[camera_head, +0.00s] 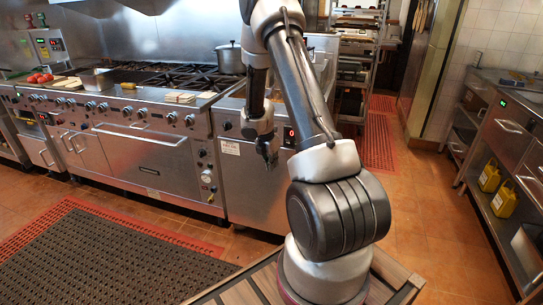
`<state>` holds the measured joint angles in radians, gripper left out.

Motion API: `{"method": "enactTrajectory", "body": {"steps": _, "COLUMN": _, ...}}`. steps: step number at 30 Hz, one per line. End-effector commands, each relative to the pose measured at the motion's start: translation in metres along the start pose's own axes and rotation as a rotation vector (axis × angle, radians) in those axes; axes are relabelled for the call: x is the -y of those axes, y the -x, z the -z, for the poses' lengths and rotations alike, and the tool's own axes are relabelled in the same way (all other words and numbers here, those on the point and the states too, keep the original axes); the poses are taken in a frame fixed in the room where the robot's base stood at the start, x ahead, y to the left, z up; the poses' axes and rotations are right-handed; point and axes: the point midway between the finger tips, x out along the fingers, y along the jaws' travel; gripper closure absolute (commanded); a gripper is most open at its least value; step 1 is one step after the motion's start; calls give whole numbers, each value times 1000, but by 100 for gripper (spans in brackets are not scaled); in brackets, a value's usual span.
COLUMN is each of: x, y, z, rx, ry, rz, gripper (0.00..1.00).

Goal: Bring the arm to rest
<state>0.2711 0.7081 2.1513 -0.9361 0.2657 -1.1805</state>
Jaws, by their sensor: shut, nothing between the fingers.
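My gripper (267,156) hangs at the end of my arm in the middle of the head camera view and points down. Its fingers are small and dark here and look shut, with nothing held. It shows in front of the steel cabinet (252,195) at the right end of the range. My arm rises from its base at the lower middle, goes up past the top edge and comes back down to the gripper. The wrist and fingers hang clear above the floor, beside the upper arm in the picture.
A range (150,160) with burners stands at the left, with a pot (230,58), a metal pan (97,82) and tomatoes (40,78) on top. A dark mat (95,260) covers the left floor. A steel counter (515,130) runs along the right. Tiled floor (430,215) is clear between.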

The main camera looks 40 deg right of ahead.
Motion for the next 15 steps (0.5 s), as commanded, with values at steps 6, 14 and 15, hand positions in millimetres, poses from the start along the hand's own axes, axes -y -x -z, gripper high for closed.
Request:
{"method": "enactTrajectory", "body": {"steps": 6, "x": 2, "y": 38, "z": -1, "rx": 2, "ry": 0, "rz": -3, "gripper": 100}}
{"method": "enactTrajectory", "body": {"steps": 14, "x": 5, "y": 51, "z": -1, "rx": -1, "ry": 0, "rz": 0, "gripper": 100}}
{"method": "enactTrajectory", "body": {"steps": 15, "x": 5, "y": 51, "z": -1, "rx": -1, "ry": 0, "rz": 0, "gripper": 100}}
